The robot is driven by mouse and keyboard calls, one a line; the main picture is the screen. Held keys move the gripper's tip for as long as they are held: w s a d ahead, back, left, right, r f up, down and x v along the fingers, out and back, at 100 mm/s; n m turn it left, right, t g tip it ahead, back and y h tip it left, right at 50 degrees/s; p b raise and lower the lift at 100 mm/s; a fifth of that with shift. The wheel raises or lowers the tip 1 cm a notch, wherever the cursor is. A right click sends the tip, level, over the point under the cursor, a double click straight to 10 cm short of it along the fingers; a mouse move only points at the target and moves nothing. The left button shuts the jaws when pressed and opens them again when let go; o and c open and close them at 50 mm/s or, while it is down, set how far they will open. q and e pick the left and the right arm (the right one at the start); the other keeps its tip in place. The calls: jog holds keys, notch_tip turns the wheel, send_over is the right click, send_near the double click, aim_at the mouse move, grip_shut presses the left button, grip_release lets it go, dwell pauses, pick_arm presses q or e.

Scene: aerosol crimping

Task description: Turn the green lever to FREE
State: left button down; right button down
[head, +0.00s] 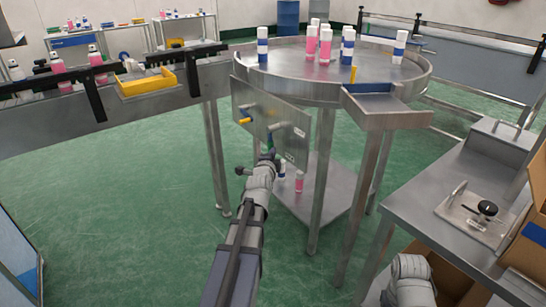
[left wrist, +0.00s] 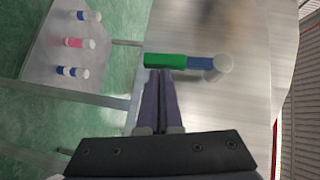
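The green lever (left wrist: 166,61) shows in the left wrist view as a green grip lying across the picture, with a blue section and a round grey hub to its right. In the head view only a small green part (head: 269,142) shows on the metal panel (head: 262,115), partly hidden by my left gripper. My left gripper (left wrist: 159,72) has its dark fingers together, with no gap seen between the tips. The tips are right at the near side of the green grip; whether they touch is unclear. My right gripper is not in view.
A yellow lever (head: 244,120) and a grey-ended lever (head: 279,126) sit on the same panel. The panel hangs under a round steel table (head: 300,68) holding several bottles. A lower shelf (head: 335,190) holds a few bottles. A steel bench (head: 430,205) stands at right.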

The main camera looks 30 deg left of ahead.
pick_arm(q)
jog(key=shift+w+a+f, duration=0.1)
jog(key=shift+a+f, duration=0.1)
jog(key=shift+a, duration=0.1)
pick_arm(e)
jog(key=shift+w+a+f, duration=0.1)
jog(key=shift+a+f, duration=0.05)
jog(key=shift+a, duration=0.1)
